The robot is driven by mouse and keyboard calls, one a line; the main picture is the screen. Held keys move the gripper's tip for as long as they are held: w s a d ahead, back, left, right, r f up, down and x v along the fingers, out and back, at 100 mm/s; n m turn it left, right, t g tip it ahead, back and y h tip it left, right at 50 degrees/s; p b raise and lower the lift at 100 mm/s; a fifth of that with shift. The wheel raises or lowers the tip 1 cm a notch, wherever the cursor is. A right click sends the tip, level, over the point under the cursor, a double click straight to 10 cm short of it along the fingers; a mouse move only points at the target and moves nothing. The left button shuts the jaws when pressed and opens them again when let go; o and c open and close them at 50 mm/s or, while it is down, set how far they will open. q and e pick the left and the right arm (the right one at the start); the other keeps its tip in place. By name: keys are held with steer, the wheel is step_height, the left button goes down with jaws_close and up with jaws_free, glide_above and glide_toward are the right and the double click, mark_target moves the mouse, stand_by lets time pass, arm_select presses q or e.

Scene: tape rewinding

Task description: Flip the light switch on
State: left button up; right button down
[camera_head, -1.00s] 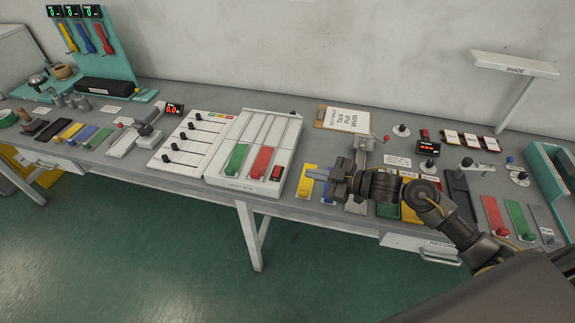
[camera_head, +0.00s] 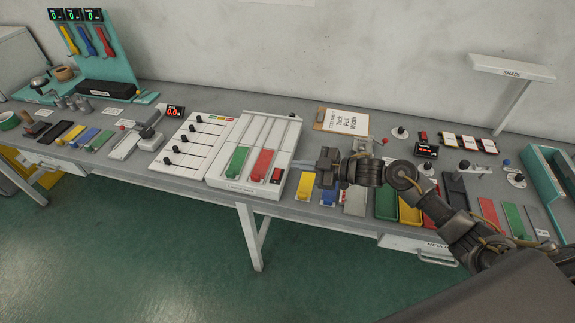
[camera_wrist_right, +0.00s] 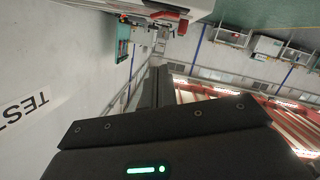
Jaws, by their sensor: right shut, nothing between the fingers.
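I cannot pick out a light switch with certainty. A white panel (camera_head: 222,173) stands on the bench, with a green block, a red block and a small red switch-like piece (camera_head: 277,174) at its lower right corner. The label on its front edge is too small to read. My right gripper (camera_head: 300,163) is shut and empty, its fingers pointing left at the panel's right edge; contact cannot be told. In the right wrist view its dark fingers (camera_wrist_right: 155,88) are together, with no switch visible between them. My left gripper is not in view.
A slider board (camera_head: 190,145) lies left of the panel. A clipboard (camera_head: 343,121) lies behind my right gripper. Yellow (camera_head: 299,181) and blue pieces lie below it. Several knobs and coloured strips fill the bench to the right.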

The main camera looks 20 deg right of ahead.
mark_target(277, 174)
steer(key=shift+w+a+f+p, duration=0.3)
steer(key=shift+w+a+f, duration=0.15)
steer(key=shift+w+f, duration=0.3)
steer(key=shift+w+a+f+p, duration=0.4)
steer(key=shift+w+f, duration=0.25)
steer(key=shift+f, duration=0.2)
steer(key=shift+w+a+f+p, duration=0.25)
steer(key=shift+w+a+f, duration=0.25)
steer(key=shift+w+f, duration=0.25)
